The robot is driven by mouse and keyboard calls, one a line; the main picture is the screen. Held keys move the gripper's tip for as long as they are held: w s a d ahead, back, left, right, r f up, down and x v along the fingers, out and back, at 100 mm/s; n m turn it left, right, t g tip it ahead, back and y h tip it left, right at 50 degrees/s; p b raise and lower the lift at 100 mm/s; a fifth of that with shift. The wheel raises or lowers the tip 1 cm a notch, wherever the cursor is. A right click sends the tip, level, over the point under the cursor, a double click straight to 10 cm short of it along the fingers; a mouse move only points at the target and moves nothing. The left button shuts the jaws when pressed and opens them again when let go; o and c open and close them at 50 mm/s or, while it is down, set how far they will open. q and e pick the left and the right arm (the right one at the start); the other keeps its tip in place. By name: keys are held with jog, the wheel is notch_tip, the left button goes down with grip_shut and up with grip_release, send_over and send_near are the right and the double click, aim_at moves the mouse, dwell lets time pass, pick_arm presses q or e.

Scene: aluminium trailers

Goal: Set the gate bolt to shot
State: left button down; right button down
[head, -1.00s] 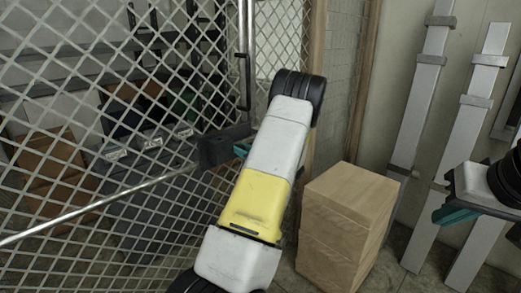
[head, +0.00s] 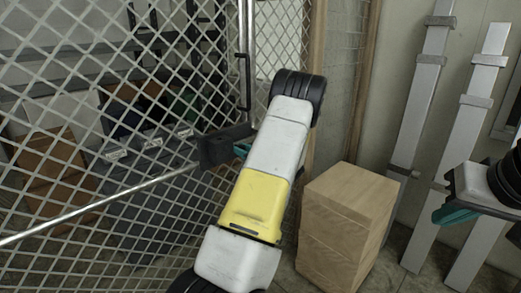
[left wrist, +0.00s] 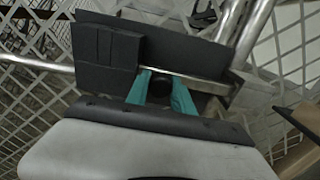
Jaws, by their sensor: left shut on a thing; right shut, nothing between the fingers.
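The mesh gate (head: 120,130) fills the left of the head view. A dark lock housing (head: 214,149) is fixed at its edge, and it is large in the left wrist view (left wrist: 105,58). A flat metal bar (left wrist: 205,83) runs along the housing's lower side. My left gripper (head: 241,150) is at the housing, mostly hidden by my arm. In the left wrist view its teal fingers (left wrist: 164,92) are shut on a dark round bolt knob (left wrist: 160,88). The bolt's tip is not clear. My right gripper (head: 452,214) is shut and empty at the far right.
A wooden cabinet (head: 345,225) stands right of my left arm. A dark pull handle (head: 242,80) is on the gate's upright above the housing. Metal rails (head: 420,130) lean on the wall. Boxes and shelves are behind the mesh.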

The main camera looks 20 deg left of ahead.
pick_arm(q)
jog(key=shift+w+d, duration=0.35)
jog(key=shift+w, duration=0.45)
jog(key=shift+w+d, duration=0.35)
jog(key=shift+w, duration=0.45)
jog(key=c, duration=1.4)
grip_release()
jog(key=shift+w, duration=0.1)
jog(key=v, duration=0.7)
jog(key=shift+s+d, duration=0.2)
jog(key=shift+d, duration=0.15)
